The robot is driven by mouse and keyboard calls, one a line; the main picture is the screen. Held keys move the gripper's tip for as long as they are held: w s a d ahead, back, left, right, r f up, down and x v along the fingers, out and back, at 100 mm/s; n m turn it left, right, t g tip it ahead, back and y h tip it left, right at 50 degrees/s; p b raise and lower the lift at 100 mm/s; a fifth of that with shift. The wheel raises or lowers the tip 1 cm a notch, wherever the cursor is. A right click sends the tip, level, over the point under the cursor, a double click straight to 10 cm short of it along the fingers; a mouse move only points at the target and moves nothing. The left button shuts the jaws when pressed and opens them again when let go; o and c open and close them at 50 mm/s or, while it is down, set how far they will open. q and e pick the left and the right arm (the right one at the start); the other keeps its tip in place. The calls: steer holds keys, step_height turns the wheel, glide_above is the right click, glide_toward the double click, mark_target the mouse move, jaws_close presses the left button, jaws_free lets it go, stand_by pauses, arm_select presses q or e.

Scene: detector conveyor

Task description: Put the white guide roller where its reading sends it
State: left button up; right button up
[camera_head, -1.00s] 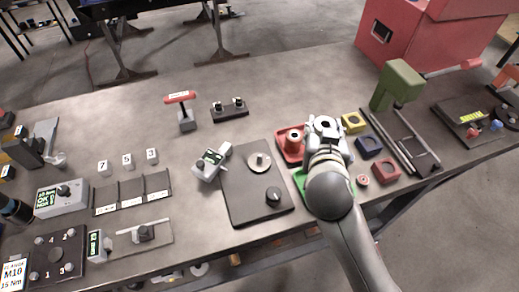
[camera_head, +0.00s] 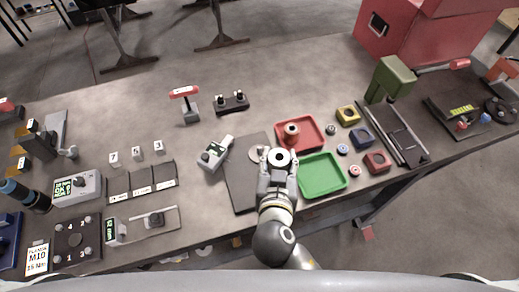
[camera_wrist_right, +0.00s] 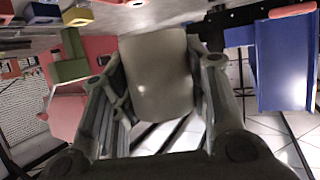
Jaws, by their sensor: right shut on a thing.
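The white guide roller (camera_head: 279,165) is in my right gripper (camera_head: 278,171), held upright with its dark bore facing up. In the right wrist view the roller (camera_wrist_right: 158,75) fills the space between the two fingers. The gripper is over the right side of the dark detector plate (camera_head: 242,190), hiding part of it; I cannot tell the height. A pale disc (camera_head: 257,154) on the plate is partly hidden behind the gripper. A small detector display (camera_head: 213,153) stands at the plate's left; its reading is too small to read. My left gripper is not in view.
A red tray (camera_head: 318,145) holds another roller (camera_head: 291,131). A green tray (camera_head: 322,187) looks empty. Yellow (camera_head: 347,115), blue (camera_head: 362,138) and red (camera_head: 378,161) blocks stand right of them. A red-handled tool (camera_head: 189,105) stands behind the display.

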mark_target(259, 148)
steer(key=w+a+f+b, duration=0.1)
steer(key=w+f+b, duration=0.1)
steer(key=w+f, duration=0.1)
steer(key=w+a+f+b, duration=0.2)
steer(key=w+f+b, duration=0.1)
steer(key=w, duration=0.2)
steer(key=w+a+f+b, duration=0.1)
steer(key=w+f+b, duration=0.1)
steer(key=w+f, duration=0.1)
steer(key=shift+w+a+b, duration=0.15)
steer(key=shift+w+b, duration=0.15)
steer(key=shift+w, duration=0.15)
steer(key=shift+w+f+b, duration=0.15)
steer(key=shift+f+b, duration=0.1)
steer(key=shift+b, duration=0.1)
step_height(259, 148, down, 3)
steer(key=shift+w+a+r+b, duration=0.1)
steer(key=shift+b, duration=0.95)
steer(key=shift+f, duration=0.2)
steer(key=o, duration=1.1)
